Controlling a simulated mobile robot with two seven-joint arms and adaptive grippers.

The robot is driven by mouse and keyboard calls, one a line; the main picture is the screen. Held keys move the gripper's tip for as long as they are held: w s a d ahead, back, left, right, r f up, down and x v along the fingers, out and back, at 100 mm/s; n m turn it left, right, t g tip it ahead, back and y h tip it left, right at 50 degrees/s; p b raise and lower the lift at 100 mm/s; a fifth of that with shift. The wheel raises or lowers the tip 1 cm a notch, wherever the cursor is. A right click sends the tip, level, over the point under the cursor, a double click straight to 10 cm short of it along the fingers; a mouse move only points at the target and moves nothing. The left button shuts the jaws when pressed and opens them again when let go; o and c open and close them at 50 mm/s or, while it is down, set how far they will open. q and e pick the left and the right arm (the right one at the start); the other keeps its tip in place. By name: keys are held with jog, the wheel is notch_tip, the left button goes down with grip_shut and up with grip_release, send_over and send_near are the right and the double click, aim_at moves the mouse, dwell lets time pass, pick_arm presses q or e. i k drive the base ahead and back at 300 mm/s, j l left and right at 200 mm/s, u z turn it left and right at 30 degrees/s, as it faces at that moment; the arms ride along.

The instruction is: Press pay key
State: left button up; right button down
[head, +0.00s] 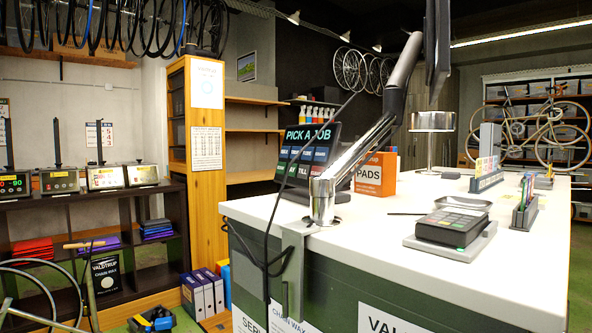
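A dark card terminal (450,226) lies on a grey base (487,238) on the white counter (385,259), toward the counter's front right. It has a dark keypad and a small green mark near its front edge. Single key labels are too small to read, so I cannot tell which one is the pay key. A screen reading "PICK A JOB" (307,150) stands farther back on the counter, partly behind a metal post. Neither of my grippers is in view.
A clamped post (322,200) with a jointed arm and a hanging cable rises at the counter's left edge. An orange box (375,174), a silver round stand (432,122) and small racks (525,202) stand on the counter. The counter around the terminal's left is mostly clear.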

aim_at(292, 173)
jog(key=i+j+z, duration=0.25)
jog(key=j, duration=0.25)
jog(key=i+j+z, duration=0.1)
jog(key=j+z, duration=0.15)
jog(key=j, duration=0.25)
jog(key=i+j+z, duration=0.1)
jog(key=j+z, duration=0.15)
jog(key=j, duration=0.3)
jog(key=j+z, duration=0.25)
jog(key=j, duration=0.3)
jog(key=i, duration=0.05)
